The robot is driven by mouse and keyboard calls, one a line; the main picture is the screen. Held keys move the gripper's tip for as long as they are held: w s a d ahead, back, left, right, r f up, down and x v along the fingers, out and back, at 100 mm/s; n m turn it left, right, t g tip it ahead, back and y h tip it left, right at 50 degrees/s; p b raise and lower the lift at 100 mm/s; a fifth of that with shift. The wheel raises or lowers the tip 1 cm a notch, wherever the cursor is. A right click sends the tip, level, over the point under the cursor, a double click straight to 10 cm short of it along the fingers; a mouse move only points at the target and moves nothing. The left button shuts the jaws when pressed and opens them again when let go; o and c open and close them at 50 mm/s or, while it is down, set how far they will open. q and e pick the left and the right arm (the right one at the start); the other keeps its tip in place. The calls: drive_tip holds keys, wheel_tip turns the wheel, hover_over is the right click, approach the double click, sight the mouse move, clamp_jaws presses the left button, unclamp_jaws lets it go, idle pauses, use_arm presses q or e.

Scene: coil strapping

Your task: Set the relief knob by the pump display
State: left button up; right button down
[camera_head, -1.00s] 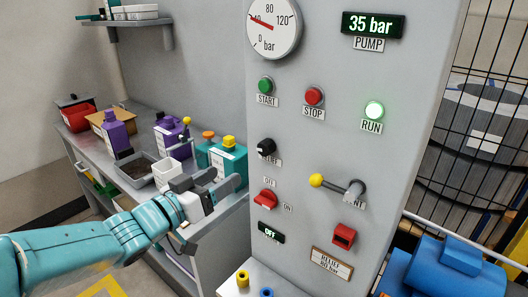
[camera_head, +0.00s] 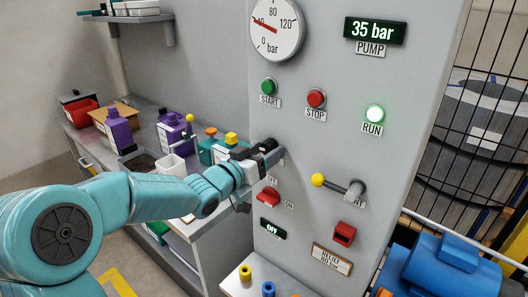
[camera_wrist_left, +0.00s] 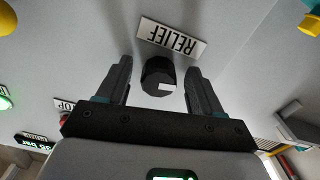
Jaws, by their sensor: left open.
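The black relief knob (camera_wrist_left: 160,76) sits on the grey panel above its RELIEF label (camera_wrist_left: 171,38), which appears upside down in the left wrist view. The knob has a white mark on its face. My left gripper (camera_wrist_left: 160,80) is open, with one finger on each side of the knob and a visible gap to both. In the head view my left gripper (camera_head: 272,152) is at the panel and hides the knob. The pump display (camera_head: 374,30) reads 35 bar in green. My right gripper is not in view.
A round gauge (camera_head: 276,27) is at the panel's top left. The green START button (camera_head: 269,86), red STOP button (camera_head: 316,98) and lit RUN lamp (camera_head: 374,113) are above. A yellow-tipped lever (camera_head: 330,182) and red switch (camera_head: 268,196) are close by. A cluttered bench (camera_head: 75,132) stands left.

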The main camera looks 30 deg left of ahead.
use_arm(q)
drive_tip(key=shift+s, duration=0.1)
drive_tip(key=c, duration=1.1)
drive_tip(key=shift+o, duration=0.2)
drive_tip(key=shift+f+m+b, duration=0.15)
drive_tip(key=shift+m+b, duration=0.35)
drive_tip(key=shift+b, duration=0.4)
drive_tip(key=m+b, duration=0.3)
drive_tip(key=shift+a+b, duration=0.1)
drive_tip(key=shift+b, duration=0.25)
drive_tip(key=m+b, duration=0.2)
drive_tip(key=m, duration=0.1)
drive_tip(key=shift+a+m, duration=0.1)
drive_tip(key=shift+m, duration=0.2)
drive_tip(key=shift+r+m+b, duration=0.2)
drive_tip(key=shift+m+b, duration=0.75)
drive_tip(key=shift+m, duration=0.45)
drive_tip(key=o, duration=1.1)
drive_tip(key=shift+c, duration=0.2)
